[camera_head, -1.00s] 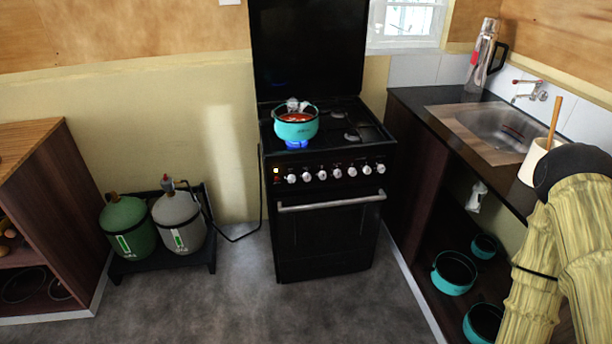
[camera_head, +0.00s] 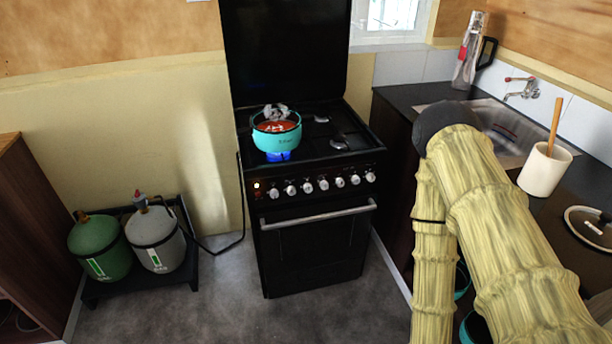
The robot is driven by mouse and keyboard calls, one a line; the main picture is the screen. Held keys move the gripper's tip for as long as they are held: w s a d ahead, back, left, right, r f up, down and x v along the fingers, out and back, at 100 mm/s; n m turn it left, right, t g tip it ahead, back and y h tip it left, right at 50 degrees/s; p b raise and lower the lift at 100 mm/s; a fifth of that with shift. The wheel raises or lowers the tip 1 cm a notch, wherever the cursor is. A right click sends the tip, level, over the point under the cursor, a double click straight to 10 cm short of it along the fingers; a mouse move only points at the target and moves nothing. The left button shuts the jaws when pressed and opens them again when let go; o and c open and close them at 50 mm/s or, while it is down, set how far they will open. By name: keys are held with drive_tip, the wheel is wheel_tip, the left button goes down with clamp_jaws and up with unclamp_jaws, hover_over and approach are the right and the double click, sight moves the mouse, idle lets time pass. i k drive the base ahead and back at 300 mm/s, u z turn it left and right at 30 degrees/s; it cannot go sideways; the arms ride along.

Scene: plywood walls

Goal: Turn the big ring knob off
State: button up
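A black stove (camera_head: 314,222) stands against the wall with its dark glass lid raised. Its front panel carries a row of several light knobs (camera_head: 307,187). A turquoise pot (camera_head: 277,139) with red food sits over a blue flame (camera_head: 279,156) on the front left burner. I cannot tell at this size which knob is the big ring knob. My arm, in a yellowish ribbed cover, shows at the right, in front of the counter and right of the stove. My gripper is not in view.
A sink counter (camera_head: 408,96) stands at the right with a white pot holding a wooden tool (camera_head: 544,170) and a flask (camera_head: 470,52). Green (camera_head: 99,250) and grey (camera_head: 155,240) gas bottles stand left of the stove. The floor (camera_head: 225,300) before the stove is clear.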

sight(273, 193)
drive_tip(key=i, duration=0.1)
drive_tip(key=u, duration=1.85)
drive_tip(key=k, duration=0.8)
drive_tip(key=z, duration=0.9)
drive_tip(key=i, duration=0.4)
drive_tip(key=u, duration=0.1)
